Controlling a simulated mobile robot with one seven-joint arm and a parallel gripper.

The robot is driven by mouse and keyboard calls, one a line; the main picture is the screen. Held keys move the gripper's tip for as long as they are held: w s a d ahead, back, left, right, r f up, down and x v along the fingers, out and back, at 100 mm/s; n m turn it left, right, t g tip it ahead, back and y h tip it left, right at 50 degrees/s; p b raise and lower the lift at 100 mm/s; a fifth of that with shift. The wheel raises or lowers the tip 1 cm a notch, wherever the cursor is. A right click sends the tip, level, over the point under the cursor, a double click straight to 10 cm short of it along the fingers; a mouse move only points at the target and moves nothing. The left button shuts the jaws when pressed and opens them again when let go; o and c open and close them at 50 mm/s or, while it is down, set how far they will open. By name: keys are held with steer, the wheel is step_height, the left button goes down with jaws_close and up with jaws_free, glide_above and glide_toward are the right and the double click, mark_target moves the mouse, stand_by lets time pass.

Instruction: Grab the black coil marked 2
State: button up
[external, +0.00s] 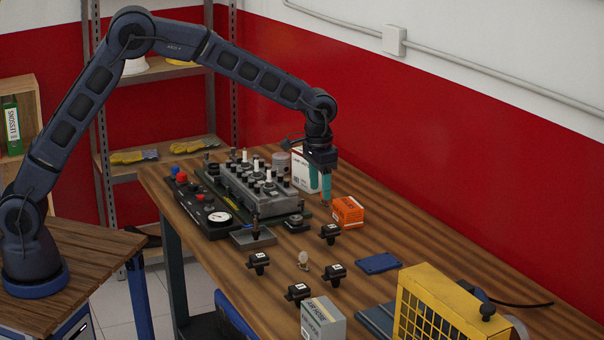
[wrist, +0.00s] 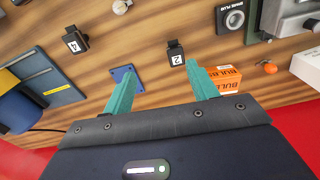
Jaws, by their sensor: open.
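The black coil marked 2 (wrist: 175,55) lies on the wooden table in the wrist view, its white label facing up. It shows just beyond my gripper (wrist: 161,76), nearer the right finger and not between the fingers. In the external view, the coil nearest the orange box (external: 330,232) matches its place, but its label is too small to read. My gripper (external: 319,186) has teal fingers, apart and empty, above the table behind the orange box. A second black coil (wrist: 75,42), seemingly marked 4, lies to the left in the wrist view.
Other black coils (external: 258,260) (external: 298,292) lie nearby. A blue pad (external: 379,263) lies right of them. The orange bulb box (external: 348,212), engine block (external: 254,190), grey box (external: 322,320) and yellow cage (external: 440,302) stand around. Bare table runs along the red wall.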

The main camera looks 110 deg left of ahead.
glide_toward(331, 226)
steer(key=shift+s+d+f+n, duration=0.2)
steer(key=shift+s+f+n, duration=0.1)
steer(key=shift+f, duration=0.05)
steer(key=shift+a+f, duration=0.25)
steer(key=shift+f, duration=0.2)
step_height(331, 226, down, 5)
steer(key=shift+r, duration=0.1)
steer(key=shift+w+f, duration=0.25)
steer(key=shift+f, duration=1.15)
steer(key=shift+w+f, duration=0.2)
steer(key=shift+f, duration=1.2)
steer(key=c, duration=1.1)
steer(key=shift+r, duration=0.1)
steer(key=shift+c, duration=0.2)
